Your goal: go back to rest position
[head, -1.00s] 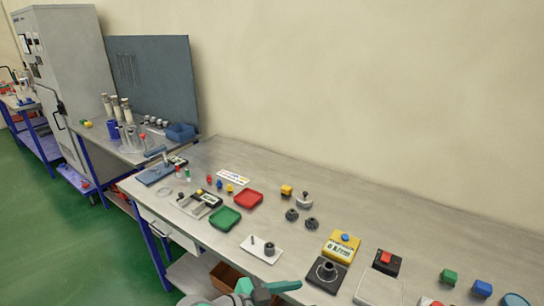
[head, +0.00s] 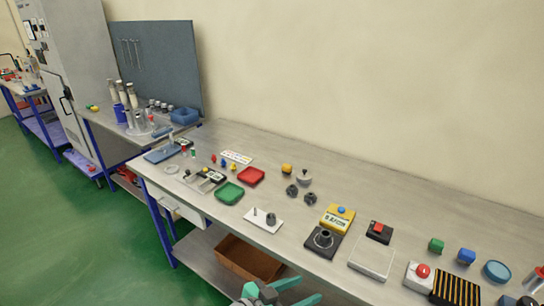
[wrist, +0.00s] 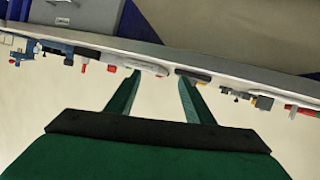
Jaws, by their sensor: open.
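My gripper (head: 283,289) shows at the bottom edge of the head view, low in front of the workbench (head: 400,283), with teal fingers pointing right. In the wrist view, my gripper (wrist: 155,100) has its two green fingers apart with nothing between them. It is apart from everything on the bench. The gripper's lower part is cut off by the frame edge in the head view.
The bench carries a green tray (head: 230,193), a red tray (head: 251,176), a white plate with pegs (head: 263,220), a yellow-and-black device (head: 336,218) and a red-button box (head: 420,277). A cardboard box (head: 250,258) sits on the lower shelf. Green floor at left is clear.

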